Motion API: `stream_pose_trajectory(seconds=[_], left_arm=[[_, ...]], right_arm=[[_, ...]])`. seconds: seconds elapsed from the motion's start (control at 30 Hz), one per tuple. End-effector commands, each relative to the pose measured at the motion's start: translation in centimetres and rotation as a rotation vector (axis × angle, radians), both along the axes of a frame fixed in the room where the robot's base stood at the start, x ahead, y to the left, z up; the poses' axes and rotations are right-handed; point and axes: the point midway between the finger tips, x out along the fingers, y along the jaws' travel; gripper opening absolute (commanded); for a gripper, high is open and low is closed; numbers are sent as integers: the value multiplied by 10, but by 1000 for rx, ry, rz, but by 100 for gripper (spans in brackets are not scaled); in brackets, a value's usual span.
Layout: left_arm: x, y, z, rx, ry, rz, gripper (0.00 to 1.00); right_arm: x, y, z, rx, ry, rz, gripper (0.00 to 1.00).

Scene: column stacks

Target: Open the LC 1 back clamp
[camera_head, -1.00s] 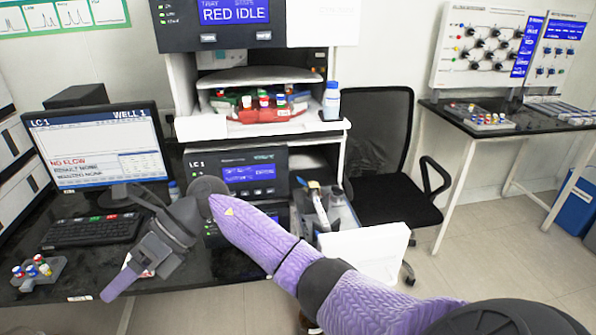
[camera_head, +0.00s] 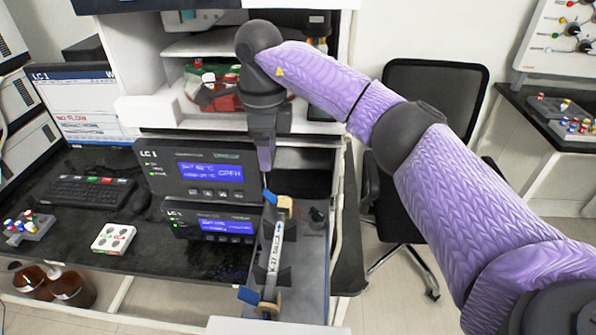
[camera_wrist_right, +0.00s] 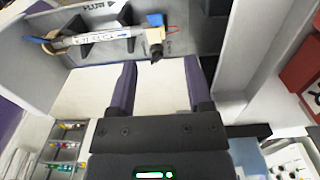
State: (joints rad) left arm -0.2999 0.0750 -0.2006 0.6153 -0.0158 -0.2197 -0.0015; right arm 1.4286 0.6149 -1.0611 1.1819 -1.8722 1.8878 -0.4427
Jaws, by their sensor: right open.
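The column (camera_head: 272,258), a white labelled tube, lies lengthwise in the open grey tray (camera_head: 313,270) beside the LC 1 unit (camera_head: 195,168). The back clamp (camera_head: 285,206), a tan block with a blue lever (camera_head: 270,195), is at its far end. The front clamp (camera_head: 268,306) with another blue lever (camera_head: 248,295) is at its near end. My right gripper (camera_head: 266,160) points down just above the back clamp. In the right wrist view its open, empty jaws (camera_wrist_right: 160,82) face the back clamp (camera_wrist_right: 155,37), apart from it. My left gripper is out of view.
A shelf (camera_head: 200,106) with a red rack (camera_head: 215,92) stands behind my right gripper. A white cabinet panel (camera_head: 338,180) is right of the tray. The keyboard (camera_head: 90,190) and a small white rack (camera_head: 113,239) lie left on the black bench.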

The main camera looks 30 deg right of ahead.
Motion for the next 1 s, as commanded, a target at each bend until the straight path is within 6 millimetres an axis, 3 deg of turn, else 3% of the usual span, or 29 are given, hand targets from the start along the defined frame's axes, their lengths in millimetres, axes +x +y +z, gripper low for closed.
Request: stream_pose_trajectory(seconds=[0.23, 0.4, 0.73, 1.0], left_arm=[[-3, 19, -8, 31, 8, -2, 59], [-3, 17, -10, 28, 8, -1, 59], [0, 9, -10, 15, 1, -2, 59], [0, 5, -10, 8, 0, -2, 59]], right_arm=[[-1, 0, -60, 1, 5, 0, 65], [-1, 1, -87, 2, 3, 0, 65], [0, 1, -93, 3, 0, 0, 65], [0, 1, -93, 3, 0, 0, 8]])
